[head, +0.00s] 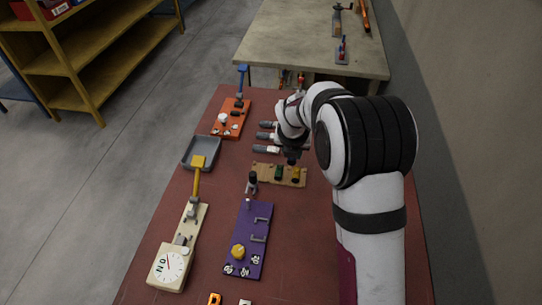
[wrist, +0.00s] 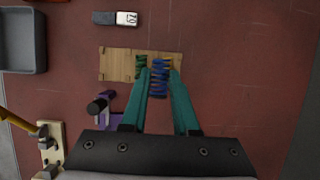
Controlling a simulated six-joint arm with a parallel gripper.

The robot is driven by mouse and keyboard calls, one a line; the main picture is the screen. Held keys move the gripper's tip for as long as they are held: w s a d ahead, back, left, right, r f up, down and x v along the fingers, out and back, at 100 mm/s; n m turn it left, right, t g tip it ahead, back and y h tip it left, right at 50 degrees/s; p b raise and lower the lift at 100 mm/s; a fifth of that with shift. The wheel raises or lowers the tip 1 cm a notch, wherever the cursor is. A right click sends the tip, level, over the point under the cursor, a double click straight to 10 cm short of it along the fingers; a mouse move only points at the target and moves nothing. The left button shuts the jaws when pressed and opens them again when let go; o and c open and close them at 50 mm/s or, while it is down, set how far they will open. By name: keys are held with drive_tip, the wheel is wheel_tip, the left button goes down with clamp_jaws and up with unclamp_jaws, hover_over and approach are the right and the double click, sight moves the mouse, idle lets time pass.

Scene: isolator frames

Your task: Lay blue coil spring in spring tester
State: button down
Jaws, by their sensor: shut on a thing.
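A blue coil spring (wrist: 159,78) is between the teal fingertips of my gripper (wrist: 160,74) in the wrist view. My gripper is shut on it and holds it over the front edge of a wooden rack (wrist: 116,65); I cannot tell how high. In the head view my gripper (head: 291,157) is at the rack (head: 265,172), and the blue spring is hard to make out there. A green spring (wrist: 141,69) and a partly hidden yellow spring (wrist: 170,66) are in the rack. The cream device with a dial (head: 171,267) and a yellow lever (head: 197,180), apparently the spring tester, stands at the front left.
A purple fixture (head: 258,215) with a yellow knob lies right of the cream device. A grey tray (head: 207,142) stands at the left table edge. An orange fixture (head: 232,113) with a blue lever is at the back. Red tabletop is bare between the cream and purple fixtures.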

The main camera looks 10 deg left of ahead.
drive_tip(key=s+d+r+m+g+h, duration=0.2)
drive_tip(key=s+d+r+m, duration=0.15)
drive_tip(key=d+m, duration=0.35)
drive_tip(key=s+d+r+m+g+h, duration=0.15)
drive_tip(key=d+r+m, duration=0.25)
drive_tip(key=m, duration=0.4)
drive_tip(key=s+d+r+m+g+y, duration=0.15)
drive_tip(key=s+r+m+g, duration=0.5)
drive_tip(key=m, duration=0.95)
drive_tip(key=a+f+m+y, duration=0.1)
drive_tip(key=a+f+m, duration=0.15)
drive_tip(key=a, duration=0.75)
drive_tip(key=a+f+m+y, duration=0.1)
drive_tip(key=a+f+m, duration=0.15)
drive_tip(key=a, duration=0.75)
drive_tip(key=s+a+f, duration=0.4)
drive_tip(key=a+f, duration=0.1)
drive_tip(key=a, duration=0.3)
drive_tip(key=s+a+f, duration=0.4)
drive_tip(key=a, duration=0.5)
drive_tip(key=shift+s+f+t, duration=0.35)
drive_tip(key=shift+t, duration=0.05)
